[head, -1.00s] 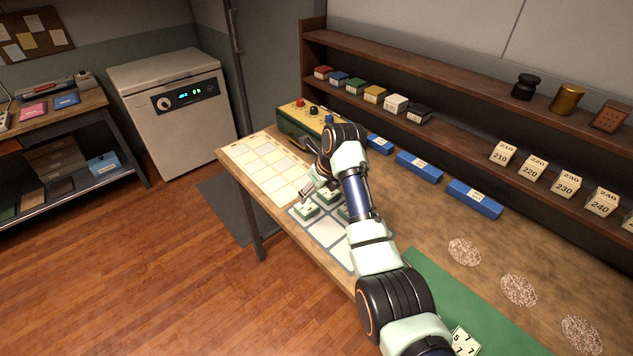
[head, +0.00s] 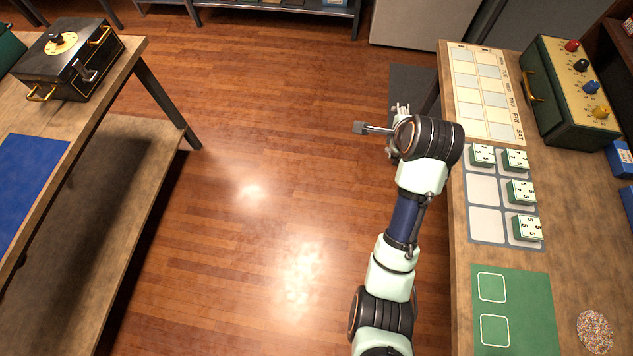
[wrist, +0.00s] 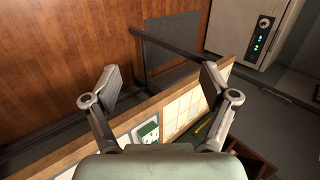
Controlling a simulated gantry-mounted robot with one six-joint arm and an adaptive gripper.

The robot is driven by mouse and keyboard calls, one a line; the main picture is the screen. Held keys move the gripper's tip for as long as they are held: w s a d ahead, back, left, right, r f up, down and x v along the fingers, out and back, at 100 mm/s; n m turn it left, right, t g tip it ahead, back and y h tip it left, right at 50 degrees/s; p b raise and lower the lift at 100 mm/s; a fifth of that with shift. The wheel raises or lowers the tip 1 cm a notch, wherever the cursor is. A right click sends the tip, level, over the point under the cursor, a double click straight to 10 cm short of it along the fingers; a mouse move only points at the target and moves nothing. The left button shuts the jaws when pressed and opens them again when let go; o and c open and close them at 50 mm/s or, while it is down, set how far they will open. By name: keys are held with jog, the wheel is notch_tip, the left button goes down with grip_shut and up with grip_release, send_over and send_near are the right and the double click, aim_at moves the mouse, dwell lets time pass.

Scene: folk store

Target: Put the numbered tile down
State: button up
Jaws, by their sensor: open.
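Several green-and-white numbered tiles lie flat in a tray with pale square cells (head: 468,208). One tile (head: 481,154) is in the far left cell. Three others fill the right column: a far tile (head: 516,160), a middle tile (head: 520,191) and a near tile (head: 527,227). The middle and near cells of the left column are empty. My gripper (head: 398,124) is beyond the table's left edge, over the floor, apart from the tiles. In the wrist view my gripper (wrist: 160,84) has its fingers wide apart with nothing between them. A tile (wrist: 148,132) shows below them there.
A calendar sheet (head: 485,90) lies beyond the tray, and a green box with knobs (head: 550,110) stands to its right. A green mat (head: 525,310) with two empty outlines lies nearer. Another bench (head: 110,75) stands left across clear floor.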

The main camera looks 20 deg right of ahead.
jog(key=s+a+r+n+t+y, duration=0.1)
jog(key=s+a+r+n, duration=0.1)
jog(key=a+n, duration=0.5)
jog(key=s+a+r+n+t+y, duration=0.1)
jog(key=s+a+r+n+t, duration=0.1)
jog(key=s+a+n, duration=0.3)
jog(key=s+a+r+n+t, duration=0.2)
jog(key=s+a+n, duration=0.2)
jog(key=a+n, duration=0.6)
jog(key=a, duration=0.6)
jog(key=shift+s+r+y, duration=0.15)
jog(key=shift+r+y, duration=0.05)
jog(key=shift+y, duration=0.2)
